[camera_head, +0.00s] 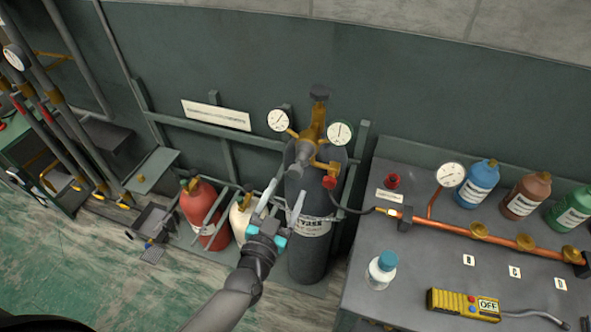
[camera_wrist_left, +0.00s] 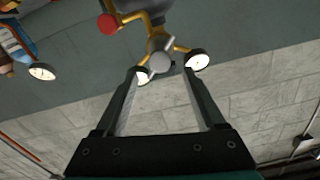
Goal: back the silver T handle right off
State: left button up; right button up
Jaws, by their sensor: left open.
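The silver T handle (camera_head: 301,153) sits on the front of the brass regulator (camera_head: 316,132), on top of the dark gas cylinder (camera_head: 309,262). In the left wrist view the handle (camera_wrist_left: 160,61) shows as a grey rounded end just beyond and between the fingertips. My left gripper (camera_head: 288,190) is open and empty, in front of the cylinder and a little below the handle in the head view. Its fingers look apart from the handle. The exact gap is hard to judge. My right gripper is not in view.
Two gauges (camera_head: 279,120) (camera_head: 340,132) flank the regulator, and a red knob (camera_head: 329,183) sits below it. A hose runs right to the copper pipe (camera_head: 455,228) on the grey bench (camera_head: 375,222). Red (camera_head: 203,212) and cream (camera_head: 240,217) cylinders stand left of the dark one.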

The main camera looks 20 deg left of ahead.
aim_at(294, 175)
pick_arm(q)
jog(key=w, duration=0.7)
jog(key=shift+w+d, duration=0.1)
jog(key=shift+w, duration=0.05)
grip_shut()
dwell(0.4)
